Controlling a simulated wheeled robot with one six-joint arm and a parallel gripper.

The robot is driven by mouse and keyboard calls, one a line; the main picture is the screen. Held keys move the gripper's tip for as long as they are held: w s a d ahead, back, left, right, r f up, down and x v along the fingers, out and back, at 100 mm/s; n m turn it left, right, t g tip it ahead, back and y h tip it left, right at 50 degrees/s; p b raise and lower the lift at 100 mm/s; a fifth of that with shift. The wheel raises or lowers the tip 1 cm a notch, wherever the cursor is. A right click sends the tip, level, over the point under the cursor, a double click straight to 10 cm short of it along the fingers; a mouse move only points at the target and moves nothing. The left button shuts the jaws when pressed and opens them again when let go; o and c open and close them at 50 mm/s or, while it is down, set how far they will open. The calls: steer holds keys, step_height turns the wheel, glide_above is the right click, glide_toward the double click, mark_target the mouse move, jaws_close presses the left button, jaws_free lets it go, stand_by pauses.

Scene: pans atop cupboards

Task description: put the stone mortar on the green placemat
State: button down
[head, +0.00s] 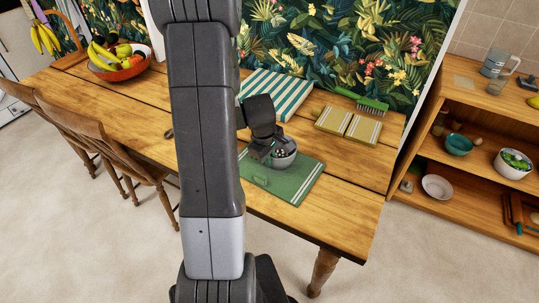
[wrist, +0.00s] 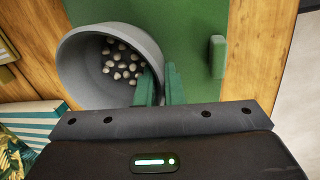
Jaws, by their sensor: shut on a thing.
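The stone mortar (head: 285,161) is a grey bowl with several small pale round pieces inside. It also shows in the wrist view (wrist: 78,75). My gripper (head: 268,150) is shut on its rim, one finger inside the bowl and one outside, as the wrist view shows (wrist: 158,84). The green placemat (head: 290,190) lies flat on the table and has pale stripes near its right end. The mortar is over the placemat's far part, and in the wrist view it overlaps the mat's edge. I cannot tell whether its base touches the mat.
A small green block (head: 260,181) lies on the placemat, apart from the mortar. A fruit bowl (head: 120,68) stands far left. The table's right end is clear.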

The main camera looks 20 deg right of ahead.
steer(key=shift+f, duration=0.1)
steer(key=c, duration=1.5)
jaws_free()
steer(key=shift+c, duration=0.2)
step_height(320, 180, up, 12)
steer(key=s+a, duration=0.1)
steer(key=a, duration=0.1)
steer(key=shift+p, duration=0.45)
steer(key=shift+s, duration=0.1)
